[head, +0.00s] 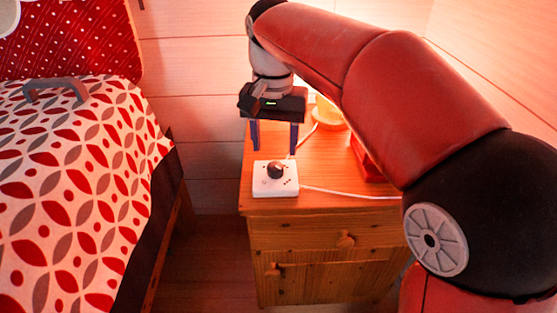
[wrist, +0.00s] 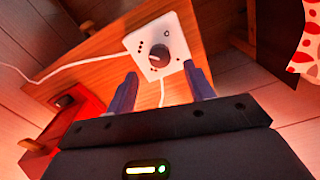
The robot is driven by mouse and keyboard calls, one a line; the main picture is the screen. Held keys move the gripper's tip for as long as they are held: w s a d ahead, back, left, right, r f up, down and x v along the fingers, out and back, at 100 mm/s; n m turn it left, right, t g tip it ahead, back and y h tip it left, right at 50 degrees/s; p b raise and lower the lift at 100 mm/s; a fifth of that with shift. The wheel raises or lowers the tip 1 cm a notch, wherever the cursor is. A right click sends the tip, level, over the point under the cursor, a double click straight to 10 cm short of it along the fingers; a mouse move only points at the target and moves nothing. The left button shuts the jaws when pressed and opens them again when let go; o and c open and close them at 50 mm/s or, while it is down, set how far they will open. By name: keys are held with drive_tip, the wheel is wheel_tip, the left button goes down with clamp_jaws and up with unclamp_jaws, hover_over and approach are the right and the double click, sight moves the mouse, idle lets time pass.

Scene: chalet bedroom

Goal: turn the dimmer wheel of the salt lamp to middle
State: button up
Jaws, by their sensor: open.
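The dimmer is a white square box with a dark round wheel (head: 276,170) on top. It sits near the front left edge of the wooden nightstand in the head view. The wheel also shows in the wrist view (wrist: 159,56), with small dark marks around it on the white plate. My gripper (head: 273,150) points down above and slightly behind the box. Its two blue fingers are apart and empty, and in the wrist view they appear just short of the wheel. The salt lamp (head: 328,112) glows orange at the back of the nightstand, partly hidden by my arm.
White cords run from the dimmer across the top. A bed (head: 75,190) with a patterned cover stands left, with a floor gap between.

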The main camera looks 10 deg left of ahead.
sight(275, 166)
wheel_tip(275, 166, down, 5)
drive_tip(key=shift+b, duration=0.6)
drive_tip(key=c, duration=1)
